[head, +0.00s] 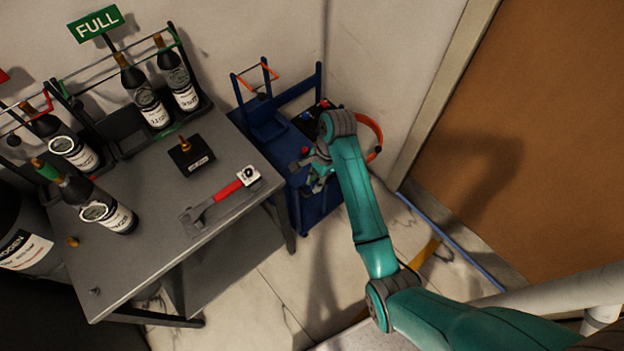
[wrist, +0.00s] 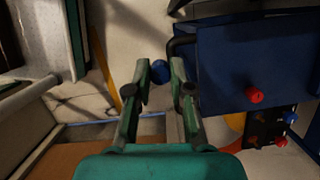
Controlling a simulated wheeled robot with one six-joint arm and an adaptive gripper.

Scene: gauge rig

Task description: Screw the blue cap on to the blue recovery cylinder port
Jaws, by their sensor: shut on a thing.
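My gripper (wrist: 159,78) is shut on the blue cap (wrist: 159,71), a small round blue piece between its fingertips in the wrist view. In the head view my gripper (head: 318,182) is beside the blue cart (head: 320,205), and the cap cannot be made out there. I cannot pick out a blue recovery cylinder port with certainty in either view. The cap looks apart from the cart, with pale floor behind it in the wrist view.
The blue cart also shows in the wrist view (wrist: 225,65), with a red knob (wrist: 255,96) and a dark panel with a blue knob (wrist: 290,117). A grey table (head: 150,215) with bottles and a red-handled wrench (head: 225,192) stands left. A brown door (head: 530,150) is right.

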